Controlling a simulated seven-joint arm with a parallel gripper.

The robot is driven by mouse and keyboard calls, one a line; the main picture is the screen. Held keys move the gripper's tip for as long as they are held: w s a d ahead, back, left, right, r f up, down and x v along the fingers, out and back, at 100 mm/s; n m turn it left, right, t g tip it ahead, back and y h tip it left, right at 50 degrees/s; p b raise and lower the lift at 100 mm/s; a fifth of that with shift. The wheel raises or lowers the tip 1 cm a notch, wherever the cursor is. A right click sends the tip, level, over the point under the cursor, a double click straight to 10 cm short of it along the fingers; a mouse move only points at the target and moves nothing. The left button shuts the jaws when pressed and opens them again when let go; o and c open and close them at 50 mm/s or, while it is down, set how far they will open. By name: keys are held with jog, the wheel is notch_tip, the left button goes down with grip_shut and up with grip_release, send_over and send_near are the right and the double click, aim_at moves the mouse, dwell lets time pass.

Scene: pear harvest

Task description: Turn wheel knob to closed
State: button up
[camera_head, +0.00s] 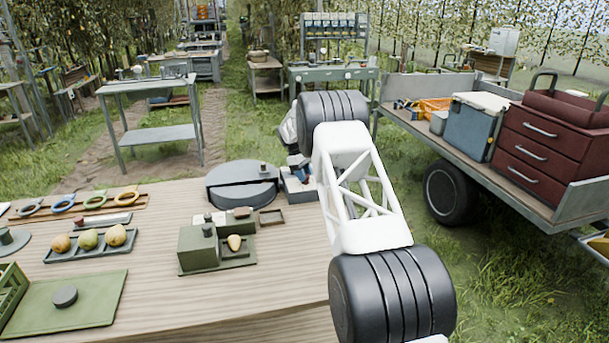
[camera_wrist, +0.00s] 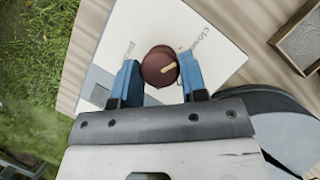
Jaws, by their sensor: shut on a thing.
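The wheel knob (camera_wrist: 157,68) is a dark red round knob with a tan pointer mark, on a white panel (camera_wrist: 165,28) in the wrist view. The mark points right and slightly up, toward the right finger. A "closed" label, partly hidden, is printed above right of the knob; another label at left is too small to read. My gripper (camera_wrist: 159,64) has its two blue fingers on either side of the knob and is shut on it. In the head view the panel (camera_head: 299,190) is at the table's far right edge, with my gripper (camera_head: 300,174) over it and the knob hidden.
A round dark grey container (camera_head: 242,185) stands just left of the panel. A small brown tray (camera_head: 271,218) and a green block fixture (camera_head: 198,246) sit nearer on the wooden table (camera_head: 160,300). A cart with a red toolbox (camera_head: 548,140) stands at the right.

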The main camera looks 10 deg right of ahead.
jog(key=shift+n, duration=0.3)
jog(key=o, duration=0.9)
jog(key=shift+v, duration=3.9)
jog(key=shift+s, duration=0.15)
